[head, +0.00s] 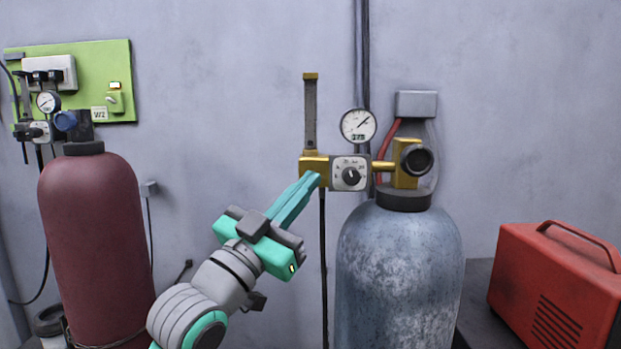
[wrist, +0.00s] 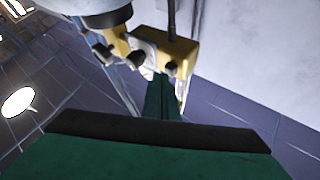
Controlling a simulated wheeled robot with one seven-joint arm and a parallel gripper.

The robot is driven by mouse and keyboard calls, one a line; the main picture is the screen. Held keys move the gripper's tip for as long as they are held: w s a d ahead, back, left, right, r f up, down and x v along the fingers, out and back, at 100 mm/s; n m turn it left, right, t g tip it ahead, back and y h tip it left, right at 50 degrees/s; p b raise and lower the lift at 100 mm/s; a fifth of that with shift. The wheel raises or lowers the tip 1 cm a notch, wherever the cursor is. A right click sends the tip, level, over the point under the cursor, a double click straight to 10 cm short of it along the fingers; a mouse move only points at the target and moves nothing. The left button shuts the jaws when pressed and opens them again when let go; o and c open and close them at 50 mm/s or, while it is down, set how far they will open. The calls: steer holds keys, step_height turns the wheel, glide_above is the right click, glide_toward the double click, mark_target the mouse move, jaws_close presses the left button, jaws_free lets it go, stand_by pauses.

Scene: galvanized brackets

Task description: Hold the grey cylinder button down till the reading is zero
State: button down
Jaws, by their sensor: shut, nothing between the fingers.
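The grey cylinder (head: 400,280) stands upright right of centre in the head view, with a brass regulator (head: 315,165) on top. A round gauge (head: 358,125) has a needle pointing up and right and a small digital window, too small to read surely. A dark knob (head: 351,176) sits on a white plate. My gripper (head: 314,178) is shut and empty, its fingertips at the brass block's left end. In the wrist view, the fingertips (wrist: 162,78) are close to a small dark round part (wrist: 172,68) on the block; contact is unclear. I cannot make out the button surely.
A maroon cylinder (head: 95,230) with its own gauge stands at the left, below a green panel (head: 100,75). A red case (head: 560,290) is at the right. Dark pipes (head: 362,50) run up the wall.

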steer(key=shift+w, duration=0.5)
steer(key=shift+s, duration=0.1)
stand_by(0.3)
steer(key=shift+d, duration=0.1)
steer(key=shift+s, duration=0.1)
stand_by(0.8)
steer(key=shift+s, duration=0.65)
steer(key=shift+a, duration=0.2)
steer(key=shift+s, duration=0.1)
